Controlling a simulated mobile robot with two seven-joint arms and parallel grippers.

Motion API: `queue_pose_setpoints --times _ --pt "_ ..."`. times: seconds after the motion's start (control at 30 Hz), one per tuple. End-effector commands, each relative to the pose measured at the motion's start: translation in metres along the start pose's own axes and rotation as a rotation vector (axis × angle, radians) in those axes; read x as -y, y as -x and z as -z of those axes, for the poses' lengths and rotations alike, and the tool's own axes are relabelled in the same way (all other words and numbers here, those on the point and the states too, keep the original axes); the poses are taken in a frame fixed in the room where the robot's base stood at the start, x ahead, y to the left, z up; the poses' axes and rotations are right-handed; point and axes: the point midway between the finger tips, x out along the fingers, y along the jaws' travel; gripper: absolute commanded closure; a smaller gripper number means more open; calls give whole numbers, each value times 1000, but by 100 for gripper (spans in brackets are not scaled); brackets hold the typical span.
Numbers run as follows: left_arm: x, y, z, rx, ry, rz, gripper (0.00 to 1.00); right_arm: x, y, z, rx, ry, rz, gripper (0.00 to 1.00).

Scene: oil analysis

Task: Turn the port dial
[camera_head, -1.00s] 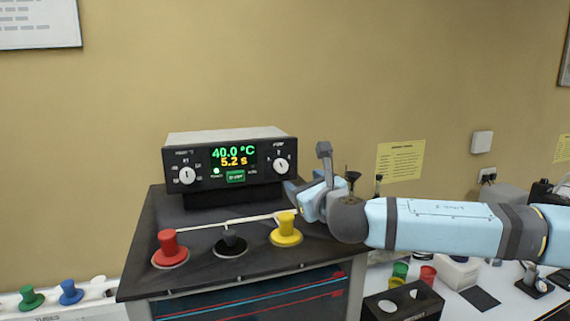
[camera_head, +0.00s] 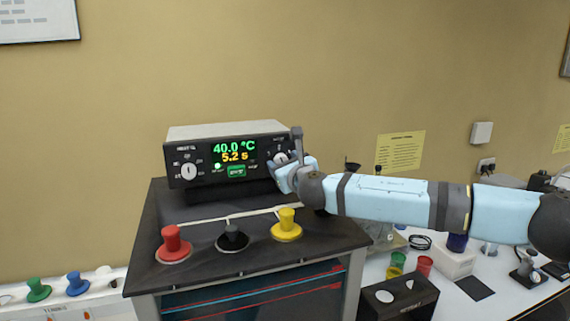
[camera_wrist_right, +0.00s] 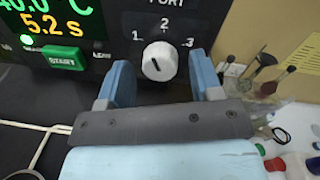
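The control box (camera_head: 228,150) stands at the back of the dark bath top, with a lit display reading 40.0 °C and 5.2 s. Its port dial (camera_wrist_right: 160,61) is a white knob with a dark pointer line, marked 1, 2 and 3; the line points up near 2, tilted slightly to the left. In the head view the dial (camera_head: 280,158) is partly hidden by my right gripper (camera_head: 278,170). In the right wrist view my right gripper (camera_wrist_right: 163,80) is open, one finger on each side of the dial, with gaps visible. My left gripper is not in view.
A green START button (camera_wrist_right: 63,57) lies left of the dial. Red (camera_head: 173,243), black (camera_head: 232,238) and yellow (camera_head: 287,225) stoppers stand on the bath top in front of the box. A side bench on the right holds cups and a black block (camera_head: 400,300).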

Motion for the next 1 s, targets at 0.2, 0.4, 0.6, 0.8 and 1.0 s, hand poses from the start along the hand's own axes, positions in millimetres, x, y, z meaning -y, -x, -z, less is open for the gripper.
queue_pose_setpoints --times 0.2,0.4,0.6,0.8,1.0 --pt "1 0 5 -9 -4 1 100 0 0 0 0 0 0 88" --pt "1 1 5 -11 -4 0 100 0 0 0 0 -9 0 88" --pt "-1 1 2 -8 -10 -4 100 0 0 1 5 -70 1 88" --pt "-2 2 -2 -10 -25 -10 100 -1 0 3 14 -204 4 88" --pt "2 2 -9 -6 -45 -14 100 -1 0 4 28 -387 7 88"
